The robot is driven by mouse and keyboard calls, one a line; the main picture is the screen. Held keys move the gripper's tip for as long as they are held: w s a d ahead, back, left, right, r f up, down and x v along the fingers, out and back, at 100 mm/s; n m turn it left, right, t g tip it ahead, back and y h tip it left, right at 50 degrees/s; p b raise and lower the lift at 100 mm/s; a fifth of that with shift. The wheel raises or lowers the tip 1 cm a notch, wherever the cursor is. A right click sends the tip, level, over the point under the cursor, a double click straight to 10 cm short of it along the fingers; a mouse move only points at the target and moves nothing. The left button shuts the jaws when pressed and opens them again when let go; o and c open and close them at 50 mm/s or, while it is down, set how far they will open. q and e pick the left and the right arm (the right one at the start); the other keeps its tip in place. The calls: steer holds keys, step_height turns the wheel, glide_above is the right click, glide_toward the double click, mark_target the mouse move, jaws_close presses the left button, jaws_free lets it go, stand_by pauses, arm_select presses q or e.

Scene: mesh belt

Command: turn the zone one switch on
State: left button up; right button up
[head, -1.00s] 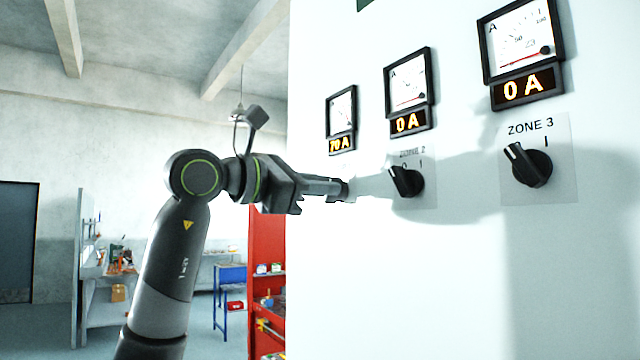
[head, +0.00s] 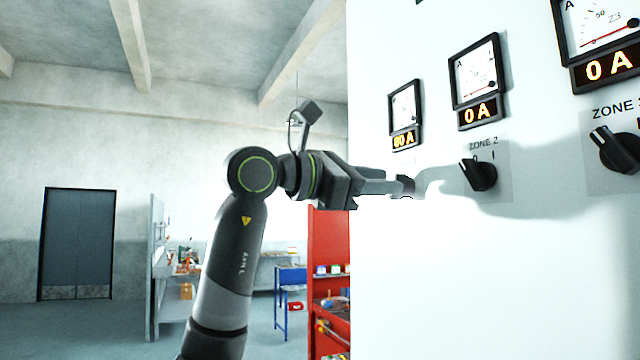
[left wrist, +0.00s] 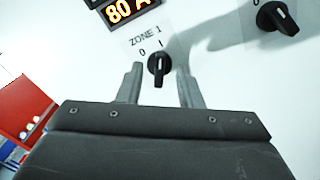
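The zone one switch (left wrist: 158,68) is a black rotary knob on a white plate marked ZONE 1, 0 and I. In the left wrist view its white pointer line is toward the I. The display above it (left wrist: 130,9) reads 80 A there. My left gripper (head: 407,186) is at the panel below the leftmost meter (head: 404,110). In the left wrist view its two fingers (left wrist: 159,70) stand apart on either side of the knob, with a visible gap to each side. In the head view the gripper hides the knob. My right gripper is not in view.
The zone two knob (head: 478,174) and zone three knob (head: 615,150) are to the right on the same white panel (head: 450,280); their displays read 0 A. A red shelf unit (head: 328,250) and a blue stand (head: 290,290) stand behind, left of the panel.

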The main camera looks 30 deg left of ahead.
arm_select(q)
steer(key=b+v, duration=0.5)
steer(key=v, duration=1)
steer(key=shift+s+a, duration=0.25)
steer(key=shift+a, duration=0.05)
